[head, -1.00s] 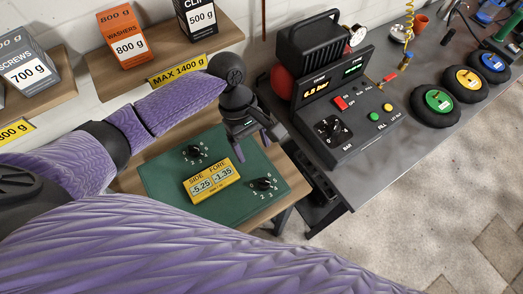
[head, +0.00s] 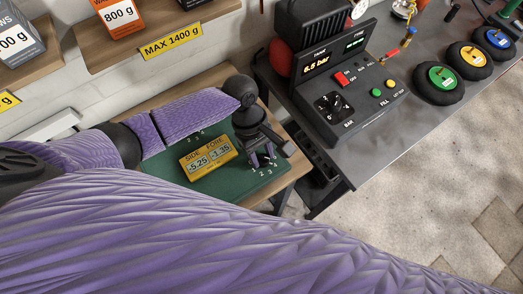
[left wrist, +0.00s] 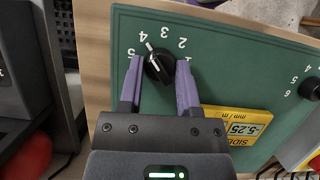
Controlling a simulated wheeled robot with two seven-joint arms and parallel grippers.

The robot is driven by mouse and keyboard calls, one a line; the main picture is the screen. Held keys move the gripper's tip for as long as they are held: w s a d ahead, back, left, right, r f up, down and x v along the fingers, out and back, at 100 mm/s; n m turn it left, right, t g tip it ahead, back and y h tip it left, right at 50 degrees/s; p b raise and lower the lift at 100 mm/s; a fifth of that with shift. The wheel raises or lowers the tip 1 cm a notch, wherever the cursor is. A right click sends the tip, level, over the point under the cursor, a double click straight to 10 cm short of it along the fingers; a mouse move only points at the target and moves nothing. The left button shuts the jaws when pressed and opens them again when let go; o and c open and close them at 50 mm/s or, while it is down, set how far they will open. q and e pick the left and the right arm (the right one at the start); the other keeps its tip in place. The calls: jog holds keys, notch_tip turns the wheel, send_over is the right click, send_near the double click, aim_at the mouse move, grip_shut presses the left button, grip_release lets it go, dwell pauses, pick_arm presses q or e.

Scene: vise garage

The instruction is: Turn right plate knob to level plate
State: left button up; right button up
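The green plate (head: 222,183) lies on a wooden bench top and carries a yellow display (head: 207,158) reading SIDE -5.25 and FORE -1.35. In the left wrist view the black right knob (left wrist: 160,66) has its white mark pointing near 4. My left gripper (head: 263,160) is over that knob, its purple fingers (left wrist: 159,72) on either side of it. The fingers are apart and straddle the knob; firm contact is not clear. The other knob (left wrist: 310,88) shows at the right edge of the left wrist view and is hidden by my forearm in the head view. My right gripper is not in view.
A black control box (head: 340,90) with a dial and buttons stands on the grey bench to the right, close to my left gripper. Wheels (head: 439,82) lie further right. A shelf (head: 92,55) with weight boxes hangs above the plate.

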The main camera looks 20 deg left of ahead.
pick_arm(q)
grip_shut()
